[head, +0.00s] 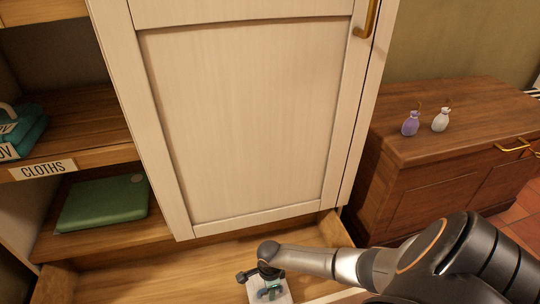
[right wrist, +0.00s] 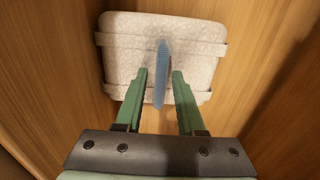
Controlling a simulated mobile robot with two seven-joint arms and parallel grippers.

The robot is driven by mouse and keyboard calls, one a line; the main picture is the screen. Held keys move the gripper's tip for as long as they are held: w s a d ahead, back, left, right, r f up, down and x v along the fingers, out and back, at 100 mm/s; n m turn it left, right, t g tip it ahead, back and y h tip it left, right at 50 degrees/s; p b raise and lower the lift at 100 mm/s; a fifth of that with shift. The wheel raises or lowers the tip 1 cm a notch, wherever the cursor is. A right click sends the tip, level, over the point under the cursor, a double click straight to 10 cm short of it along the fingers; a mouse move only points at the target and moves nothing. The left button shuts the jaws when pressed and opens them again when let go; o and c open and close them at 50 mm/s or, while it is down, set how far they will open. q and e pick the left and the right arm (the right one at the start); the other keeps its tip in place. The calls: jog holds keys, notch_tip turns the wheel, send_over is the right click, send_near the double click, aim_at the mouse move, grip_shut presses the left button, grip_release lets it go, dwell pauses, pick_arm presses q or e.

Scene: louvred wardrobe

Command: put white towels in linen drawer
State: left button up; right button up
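A white towel bundle (right wrist: 200,45) with pale straps and a blue upright grip (right wrist: 161,75) fills the top of the right wrist view. In the head view the bundle (head: 284,297) shows at the bottom edge, partly hidden by my right gripper (head: 268,289). It is inside the open wooden drawer (head: 190,262). My right gripper's green fingers (right wrist: 160,78) stand either side of the blue grip, with gaps showing on both sides. My left gripper is out of view. No drawer label is visible.
A white wardrobe door (head: 250,110) stands above the drawer. Left shelves hold a green folded item (head: 103,202) and teal items (head: 22,130), beside a CLOTHS label (head: 43,169). A purple pouch (head: 410,124) and white pouch (head: 440,121) sit on the right cabinet (head: 450,128).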

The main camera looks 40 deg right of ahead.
jog(key=shift+o, duration=0.5)
